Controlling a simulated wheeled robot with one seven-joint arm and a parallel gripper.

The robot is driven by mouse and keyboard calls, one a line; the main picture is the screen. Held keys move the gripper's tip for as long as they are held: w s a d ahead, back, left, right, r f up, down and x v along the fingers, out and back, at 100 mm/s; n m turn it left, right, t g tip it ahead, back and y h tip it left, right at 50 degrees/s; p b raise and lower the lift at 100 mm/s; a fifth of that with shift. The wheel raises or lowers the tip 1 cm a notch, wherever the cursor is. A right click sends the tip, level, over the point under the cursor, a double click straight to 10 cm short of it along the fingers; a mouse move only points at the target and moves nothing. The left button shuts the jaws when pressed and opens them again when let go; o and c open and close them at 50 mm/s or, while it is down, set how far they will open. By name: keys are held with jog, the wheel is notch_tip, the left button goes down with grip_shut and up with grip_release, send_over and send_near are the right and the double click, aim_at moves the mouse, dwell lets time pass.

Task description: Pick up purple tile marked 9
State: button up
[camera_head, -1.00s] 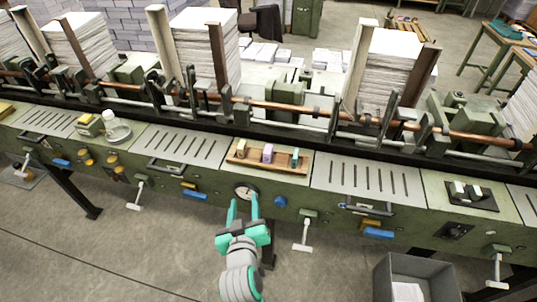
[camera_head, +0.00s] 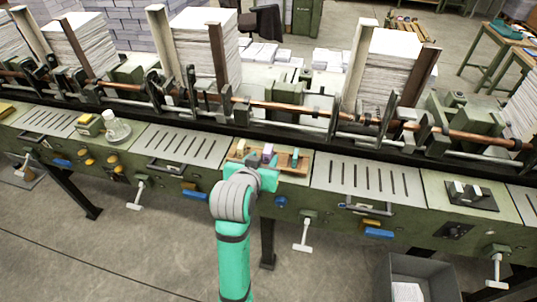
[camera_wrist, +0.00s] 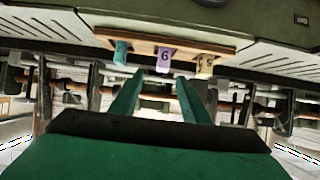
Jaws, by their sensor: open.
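The purple tile (camera_head: 268,150) stands in the middle of a wooden tray (camera_head: 298,151) on the green machine's ledge. In the wrist view, which looks upside down, the purple tile (camera_wrist: 165,57) bears a mark that reads like a 6, so a 9 the right way up. The wooden tray (camera_wrist: 185,42) shows above it. My gripper (camera_head: 264,166) is at the tray's front side, partly hiding the tray. In the wrist view my gripper (camera_wrist: 160,77) is open, its two fingertips to either side of the purple tile's near end. I cannot tell whether they touch it.
A yellow tile (camera_head: 242,147) and a teal tile (camera_head: 295,158) stand in the tray on either side of the purple one. A copper-coloured rail (camera_head: 290,106) runs behind the ledge.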

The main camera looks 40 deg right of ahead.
aim_at(268, 150)
jog(key=shift+w+x, duration=0.15)
jog(key=shift+x, duration=1.7)
jog(key=shift+w+x, duration=0.15)
jog(key=shift+x, duration=1.65)
jog(key=shift+a+r, duration=0.1)
jog(key=shift+r, duration=0.05)
grip_shut()
